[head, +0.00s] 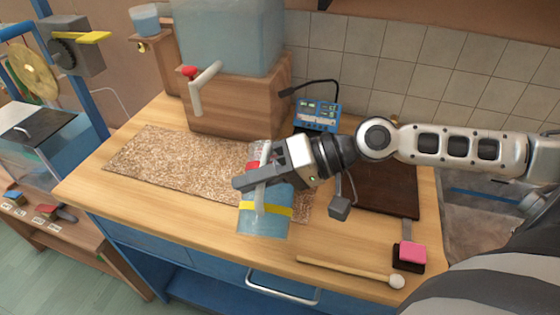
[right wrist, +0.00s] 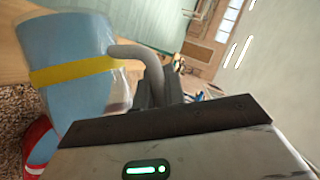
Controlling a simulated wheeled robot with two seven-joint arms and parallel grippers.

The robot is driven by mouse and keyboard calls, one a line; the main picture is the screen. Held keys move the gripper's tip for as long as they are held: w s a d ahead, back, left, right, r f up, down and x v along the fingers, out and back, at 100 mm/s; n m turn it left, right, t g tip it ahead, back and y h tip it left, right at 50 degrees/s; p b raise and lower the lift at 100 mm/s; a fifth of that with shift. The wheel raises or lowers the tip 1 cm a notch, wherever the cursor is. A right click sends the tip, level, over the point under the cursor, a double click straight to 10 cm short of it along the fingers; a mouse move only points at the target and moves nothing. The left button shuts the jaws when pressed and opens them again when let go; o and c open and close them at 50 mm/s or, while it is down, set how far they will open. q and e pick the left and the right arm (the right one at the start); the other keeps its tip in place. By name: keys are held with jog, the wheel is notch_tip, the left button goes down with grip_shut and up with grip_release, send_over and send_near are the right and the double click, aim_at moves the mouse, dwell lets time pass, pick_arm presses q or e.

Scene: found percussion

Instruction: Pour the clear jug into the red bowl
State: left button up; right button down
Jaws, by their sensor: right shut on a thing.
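The clear jug (head: 270,222) holds blue-tinted liquid and has a yellow band. It is over the front edge of the wooden counter in the head view. It also fills the left of the right wrist view (right wrist: 75,95). My right gripper (head: 250,182) is shut on its grey handle (right wrist: 150,68). The red bowl (head: 253,165) shows only as a small red patch behind the jug and gripper. A red part shows at the lower left of the right wrist view (right wrist: 36,135). I cannot tell whether liquid is flowing. My left gripper is not in view.
A speckled mat (head: 165,165) lies on the counter. Behind it stands a large water tank (head: 230,35) on a wooden block with a red-handled tap (head: 205,85). A mallet (head: 345,271) and a pink block (head: 412,252) lie at the front right.

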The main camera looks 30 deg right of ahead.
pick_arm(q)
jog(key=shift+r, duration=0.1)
pick_arm(e)
jog(key=shift+w+d+r, duration=0.2)
jog(key=shift+w+r, duration=0.05)
jog(key=shift+r, duration=0.2)
dwell(1.9)
